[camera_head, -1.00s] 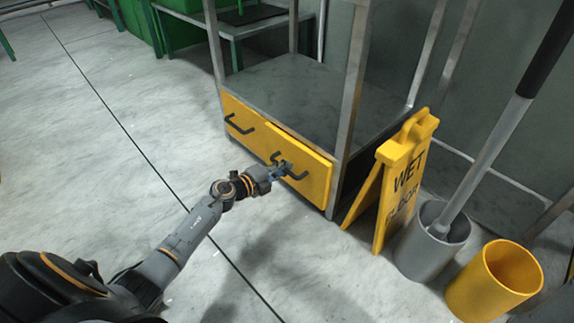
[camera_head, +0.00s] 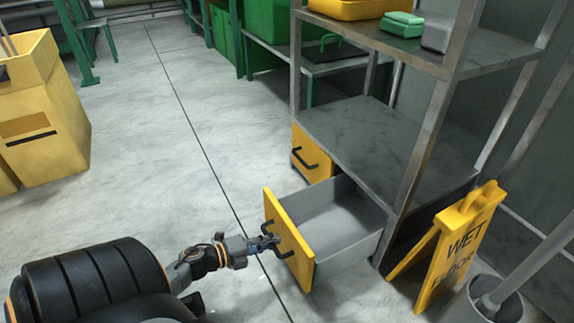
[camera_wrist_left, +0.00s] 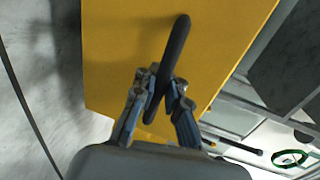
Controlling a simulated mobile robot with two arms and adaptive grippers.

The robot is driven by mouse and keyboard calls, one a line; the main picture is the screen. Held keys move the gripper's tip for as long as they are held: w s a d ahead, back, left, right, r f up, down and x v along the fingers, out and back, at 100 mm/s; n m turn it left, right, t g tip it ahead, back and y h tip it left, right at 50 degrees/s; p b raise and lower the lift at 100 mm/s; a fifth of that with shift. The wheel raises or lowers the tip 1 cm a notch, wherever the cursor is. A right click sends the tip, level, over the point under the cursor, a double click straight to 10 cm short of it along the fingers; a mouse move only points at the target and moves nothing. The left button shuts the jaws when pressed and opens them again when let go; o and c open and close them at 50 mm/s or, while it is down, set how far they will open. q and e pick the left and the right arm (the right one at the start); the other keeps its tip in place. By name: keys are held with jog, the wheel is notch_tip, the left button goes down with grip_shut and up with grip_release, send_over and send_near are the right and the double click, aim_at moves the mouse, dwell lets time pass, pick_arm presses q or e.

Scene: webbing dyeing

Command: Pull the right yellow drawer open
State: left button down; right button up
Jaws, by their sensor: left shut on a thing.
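The right yellow drawer (camera_head: 289,243) is pulled well out of the metal shelf unit, and its grey inside (camera_head: 335,218) shows empty. My left gripper (camera_head: 270,241) is at the drawer's front and shut on its black handle (camera_head: 283,238). In the left wrist view, the gripper's two fingers (camera_wrist_left: 160,92) close on the black handle (camera_wrist_left: 175,52) in front of the yellow drawer face (camera_wrist_left: 118,50). The left yellow drawer (camera_head: 312,158) is shut, with its own black handle (camera_head: 304,155). My right gripper is not in view.
A yellow wet floor sign (camera_head: 455,245) stands right of the shelf unit (camera_head: 400,150), with a grey bucket (camera_head: 485,305) beside it. Yellow containers (camera_head: 45,120) stand at the left. The floor (camera_head: 160,170) left of the drawer is clear.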

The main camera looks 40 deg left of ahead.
pick_arm(q)
jog(key=shift+s+a+r, duration=0.1)
jog(key=shift+s+a, duration=0.05)
jog(key=shift+s, duration=0.25)
jog(key=c, duration=1.4)
grip_release()
